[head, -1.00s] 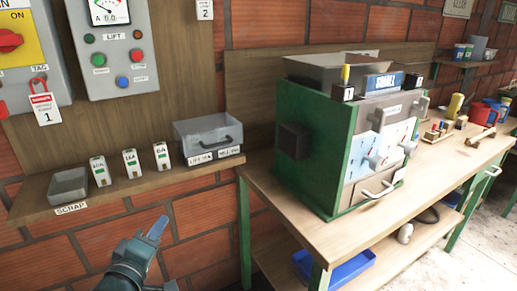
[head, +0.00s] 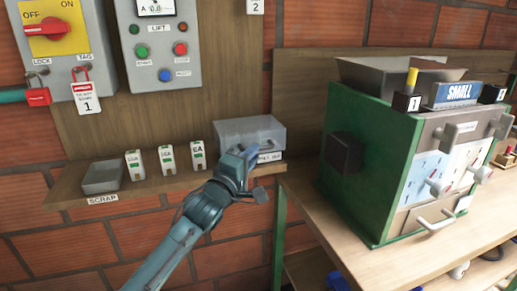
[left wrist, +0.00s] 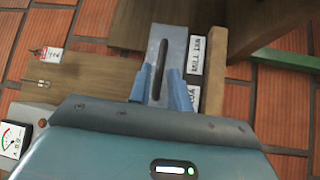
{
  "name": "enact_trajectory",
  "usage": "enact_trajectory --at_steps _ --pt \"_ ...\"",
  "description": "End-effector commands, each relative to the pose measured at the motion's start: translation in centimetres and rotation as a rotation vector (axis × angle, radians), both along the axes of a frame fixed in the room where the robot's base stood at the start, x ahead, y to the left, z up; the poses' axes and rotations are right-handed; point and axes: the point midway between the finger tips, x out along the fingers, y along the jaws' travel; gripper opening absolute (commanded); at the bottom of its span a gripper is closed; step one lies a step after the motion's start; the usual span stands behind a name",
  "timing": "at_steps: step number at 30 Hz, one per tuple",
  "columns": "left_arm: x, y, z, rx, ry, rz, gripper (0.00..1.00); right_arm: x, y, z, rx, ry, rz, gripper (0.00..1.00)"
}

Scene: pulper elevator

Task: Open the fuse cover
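The fuse cover (head: 252,128) is a see-through grey box on the wooden shelf, and it looks closed. Its dark bar handle shows between my fingers in the left wrist view (left wrist: 161,55). My left gripper (head: 254,172) is in front of the cover in the head view and hides part of its front and labels. Its two blue fingers (left wrist: 159,84) are apart, one on each side of the handle's line, with gaps to it. I cannot tell whether the fingertips touch the cover. My right gripper is not in view.
Several white fuses (head: 166,160) and a grey scrap tray (head: 102,177) stand left of the cover on the shelf (head: 150,190). The lift control box (head: 160,45) hangs above. A green machine (head: 370,160) stands on the workbench to the right.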

Motion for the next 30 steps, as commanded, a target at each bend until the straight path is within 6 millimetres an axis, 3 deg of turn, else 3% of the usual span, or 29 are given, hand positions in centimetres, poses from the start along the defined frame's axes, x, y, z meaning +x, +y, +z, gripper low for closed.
enact_trajectory --at_steps 9,20,27,30 --pt "2.9 -1.5 0.4 0.001 -0.002 0.000 0.20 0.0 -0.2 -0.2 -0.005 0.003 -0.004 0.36" --pt "3.2 -1.7 0.4 0.001 0.000 0.000 0.20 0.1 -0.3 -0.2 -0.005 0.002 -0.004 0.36" --pt "3.2 -1.6 0.4 0.001 0.000 0.000 0.00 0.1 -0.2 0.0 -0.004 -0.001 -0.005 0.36" --pt "3.2 -1.6 0.4 0.001 0.000 0.000 0.00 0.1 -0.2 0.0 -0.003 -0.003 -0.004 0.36"
